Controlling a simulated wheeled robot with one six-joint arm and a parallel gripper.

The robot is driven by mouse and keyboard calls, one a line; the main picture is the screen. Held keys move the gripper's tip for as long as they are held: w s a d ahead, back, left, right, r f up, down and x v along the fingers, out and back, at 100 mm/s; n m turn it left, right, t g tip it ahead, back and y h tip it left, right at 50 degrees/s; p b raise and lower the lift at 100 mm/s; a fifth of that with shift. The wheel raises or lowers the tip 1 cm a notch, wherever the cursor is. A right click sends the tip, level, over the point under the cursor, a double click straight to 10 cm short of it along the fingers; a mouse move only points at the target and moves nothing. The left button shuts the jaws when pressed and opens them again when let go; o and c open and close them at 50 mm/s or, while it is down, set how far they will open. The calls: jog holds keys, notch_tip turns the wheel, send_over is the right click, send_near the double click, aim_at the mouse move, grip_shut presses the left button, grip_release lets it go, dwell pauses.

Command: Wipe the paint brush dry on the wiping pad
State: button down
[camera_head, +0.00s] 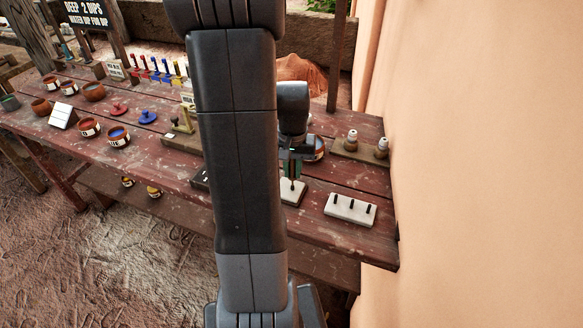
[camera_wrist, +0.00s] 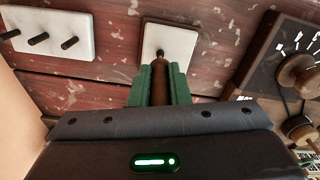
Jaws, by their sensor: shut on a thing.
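The paint brush (camera_wrist: 159,84) is gripped between the green fingers of my gripper (camera_wrist: 160,88). In the wrist view its dark tip points at a small white pad (camera_wrist: 181,42), which looks like the wiping pad. In the head view my gripper (camera_head: 291,163) hangs over the right part of the table, with the brush pointing down and its dark tip (camera_head: 292,184) over the same pad (camera_head: 298,198). The tip appears at or just above the pad's surface; I cannot tell if it touches. My arm hides part of the table and the pad's left side.
A white block with three black pegs (camera_head: 350,209) lies right of the pad. A wooden stand with two small bottles (camera_head: 358,149) is behind it. A bowl (camera_head: 319,147) stands just behind my gripper. Bowls (camera_head: 118,136) and stamps fill the left table. A wall (camera_head: 470,160) borders the right.

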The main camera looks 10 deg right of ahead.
jog(key=shift+r+p, duration=2.75)
jog(key=shift+r, duration=0.75)
